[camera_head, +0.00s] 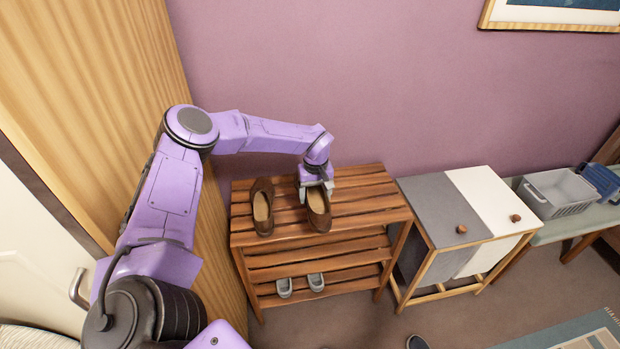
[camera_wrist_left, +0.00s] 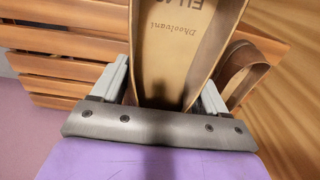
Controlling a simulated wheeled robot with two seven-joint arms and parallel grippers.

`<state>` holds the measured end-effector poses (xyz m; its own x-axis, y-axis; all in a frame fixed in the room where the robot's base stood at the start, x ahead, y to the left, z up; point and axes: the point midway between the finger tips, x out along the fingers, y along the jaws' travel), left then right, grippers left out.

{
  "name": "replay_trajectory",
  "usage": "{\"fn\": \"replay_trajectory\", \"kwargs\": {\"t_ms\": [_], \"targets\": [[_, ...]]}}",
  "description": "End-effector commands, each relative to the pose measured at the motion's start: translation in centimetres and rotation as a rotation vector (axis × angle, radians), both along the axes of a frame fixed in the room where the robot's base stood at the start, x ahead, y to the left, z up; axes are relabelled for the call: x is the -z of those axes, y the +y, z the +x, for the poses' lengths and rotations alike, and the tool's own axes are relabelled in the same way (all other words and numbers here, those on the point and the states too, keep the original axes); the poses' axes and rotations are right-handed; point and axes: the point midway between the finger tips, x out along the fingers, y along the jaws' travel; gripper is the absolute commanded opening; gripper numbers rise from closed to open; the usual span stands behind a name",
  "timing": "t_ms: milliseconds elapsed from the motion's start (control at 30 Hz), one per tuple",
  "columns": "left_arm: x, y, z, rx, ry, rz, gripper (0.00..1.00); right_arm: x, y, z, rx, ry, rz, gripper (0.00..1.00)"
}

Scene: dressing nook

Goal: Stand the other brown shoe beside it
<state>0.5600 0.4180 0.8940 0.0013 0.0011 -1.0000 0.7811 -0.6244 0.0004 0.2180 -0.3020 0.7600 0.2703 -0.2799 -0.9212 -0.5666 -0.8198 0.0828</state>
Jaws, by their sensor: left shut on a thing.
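Two brown shoes are at the left part of the wooden rack's top shelf (camera_head: 365,205). The left brown shoe (camera_head: 262,207) stands upright on the slats. The right brown shoe (camera_head: 319,212) is beside it, a small gap apart, pointing the same way. My left gripper (camera_head: 314,186) is shut on the heel end of the right shoe. In the left wrist view this shoe (camera_wrist_left: 178,45) shows its tan insole between my fingers, and the other shoe (camera_wrist_left: 240,72) is at the right. I cannot tell whether the held shoe rests fully on the slats. My right gripper is out of view.
Small grey shoes (camera_head: 300,284) sit on the lower shelf. A grey-and-white hamper (camera_head: 470,205) stands right of the rack. A grey basket (camera_head: 558,192) is on a bench further right. A wooden panel (camera_head: 85,75) is close on the left. The rack top's right part is bare.

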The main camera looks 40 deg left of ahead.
Motion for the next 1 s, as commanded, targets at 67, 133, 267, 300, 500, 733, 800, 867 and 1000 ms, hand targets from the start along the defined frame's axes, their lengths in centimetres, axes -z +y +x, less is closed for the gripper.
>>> {"fn": "replay_trajectory", "kwargs": {"t_ms": [67,133,267,300,500,733,800,867,1000], "targets": [[2.0,1.6,1.1,-0.004,-0.001,0.003,0.31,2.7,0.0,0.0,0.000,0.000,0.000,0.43],[2.8,3.0,2.1,-0.004,-0.002,0.002,0.31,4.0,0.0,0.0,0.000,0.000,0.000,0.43],[4.9,5.0,3.4,-0.001,0.000,0.002,0.31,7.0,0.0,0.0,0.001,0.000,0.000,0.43],[5.6,5.4,3.8,-0.001,-0.001,0.001,0.31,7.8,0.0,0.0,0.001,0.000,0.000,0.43],[7.4,7.2,5.0,0.000,-0.001,0.000,0.31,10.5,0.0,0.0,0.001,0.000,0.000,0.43],[9.0,8.2,5.6,0.000,-0.001,0.001,0.31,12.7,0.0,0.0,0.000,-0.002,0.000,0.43],[10.3,8.1,5.6,0.001,0.001,-0.002,0.31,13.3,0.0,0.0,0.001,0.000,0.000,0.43],[11.2,8.1,5.6,0.001,0.000,-0.001,0.31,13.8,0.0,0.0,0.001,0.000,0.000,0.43],[11.1,8.1,5.6,0.001,-0.002,-0.003,0.31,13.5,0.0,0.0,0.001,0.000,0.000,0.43]]}}
